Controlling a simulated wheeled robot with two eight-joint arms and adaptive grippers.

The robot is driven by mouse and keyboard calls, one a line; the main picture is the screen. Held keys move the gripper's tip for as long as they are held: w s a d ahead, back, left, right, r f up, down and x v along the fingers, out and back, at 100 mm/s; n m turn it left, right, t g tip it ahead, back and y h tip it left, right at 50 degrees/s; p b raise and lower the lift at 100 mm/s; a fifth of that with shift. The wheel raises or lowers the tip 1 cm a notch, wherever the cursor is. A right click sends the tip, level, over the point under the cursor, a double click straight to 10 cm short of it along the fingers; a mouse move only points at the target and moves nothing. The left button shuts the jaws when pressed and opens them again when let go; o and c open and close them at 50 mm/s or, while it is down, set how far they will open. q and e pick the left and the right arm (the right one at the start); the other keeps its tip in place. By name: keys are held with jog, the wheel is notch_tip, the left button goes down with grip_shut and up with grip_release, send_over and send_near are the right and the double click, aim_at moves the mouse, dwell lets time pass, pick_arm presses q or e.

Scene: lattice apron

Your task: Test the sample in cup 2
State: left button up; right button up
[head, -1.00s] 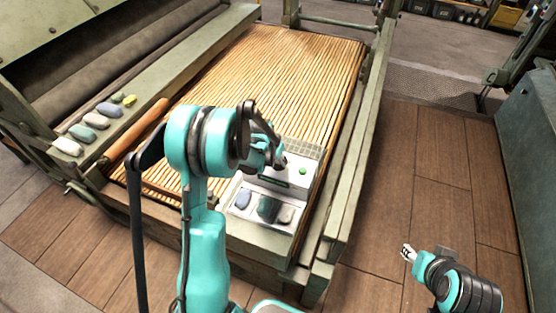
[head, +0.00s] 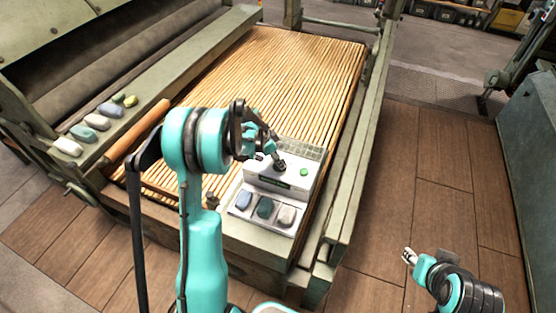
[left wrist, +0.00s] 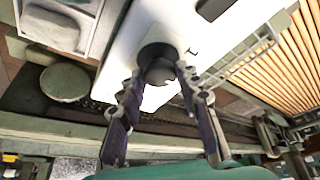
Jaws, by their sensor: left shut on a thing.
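A white tester (head: 292,190) stands on the near end of the slatted apron, with a round green button (head: 303,171) on top. No cup numbers are legible. My left gripper (head: 278,160) is at the tester's top. In the left wrist view its fingers are shut on a dark round part (left wrist: 158,58) at the white top; whether it is fixed there I cannot tell. My right gripper (head: 409,256) is low at right, apart from everything; its jaws are too small to judge.
Slatted wooden apron (head: 270,75) lies behind the tester. Several coloured tufts (head: 97,121) and a wooden roller (head: 138,132) lie along the left beam. A green side rail (head: 343,200) borders the tester's right. The plank floor (head: 420,170) beyond it is clear.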

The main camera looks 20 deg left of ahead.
dwell(0.4)
pick_arm(q)
jog(key=o, duration=1.1)
jog(key=shift+o, duration=0.2)
jog(key=v, duration=1.2)
